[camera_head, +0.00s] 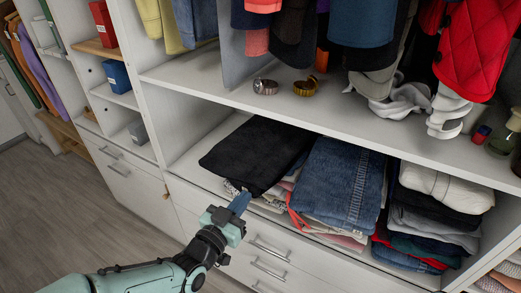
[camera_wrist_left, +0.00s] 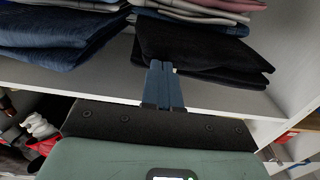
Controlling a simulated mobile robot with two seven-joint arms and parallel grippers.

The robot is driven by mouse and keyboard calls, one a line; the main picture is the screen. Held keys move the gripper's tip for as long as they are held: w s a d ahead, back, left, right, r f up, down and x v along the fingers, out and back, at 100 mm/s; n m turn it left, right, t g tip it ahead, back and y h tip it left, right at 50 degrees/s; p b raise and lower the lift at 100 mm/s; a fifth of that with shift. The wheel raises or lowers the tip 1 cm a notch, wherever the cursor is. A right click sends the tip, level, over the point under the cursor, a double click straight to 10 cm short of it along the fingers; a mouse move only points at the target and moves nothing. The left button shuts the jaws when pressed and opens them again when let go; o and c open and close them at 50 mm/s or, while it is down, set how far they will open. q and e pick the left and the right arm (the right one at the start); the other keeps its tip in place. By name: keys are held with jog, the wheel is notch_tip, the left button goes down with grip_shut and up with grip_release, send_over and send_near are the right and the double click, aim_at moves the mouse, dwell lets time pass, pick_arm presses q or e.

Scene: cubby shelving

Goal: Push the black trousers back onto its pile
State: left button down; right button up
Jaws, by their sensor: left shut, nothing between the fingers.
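The black trousers (camera_head: 255,153) lie folded on top of a pile (camera_head: 272,202) of light and patterned clothes at the left of the open lower cubby. They sit askew, with one corner reaching out left beyond the pile and the front edge near the shelf's front. In the left wrist view, which looks upside down, the trousers (camera_wrist_left: 205,48) show close ahead. My left gripper (camera_head: 242,199) is shut and empty at their front edge, its blue fingers (camera_wrist_left: 161,70) overlapping them in the wrist view; contact is unclear. My right gripper is not in view.
Blue jeans (camera_head: 340,180) top the neighbouring pile close on the right, and a dark pile with a white top (camera_head: 445,187) stands further right. A shelf board (camera_head: 330,122) runs above. Drawers (camera_head: 270,262) lie below. Bare shelf (camera_head: 195,172) shows left of the trousers.

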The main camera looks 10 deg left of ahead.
pick_arm(q)
jog(key=shift+b+x, duration=0.45)
jog(key=shift+x, duration=0.95)
jog(key=v, duration=1)
dwell(0.5)
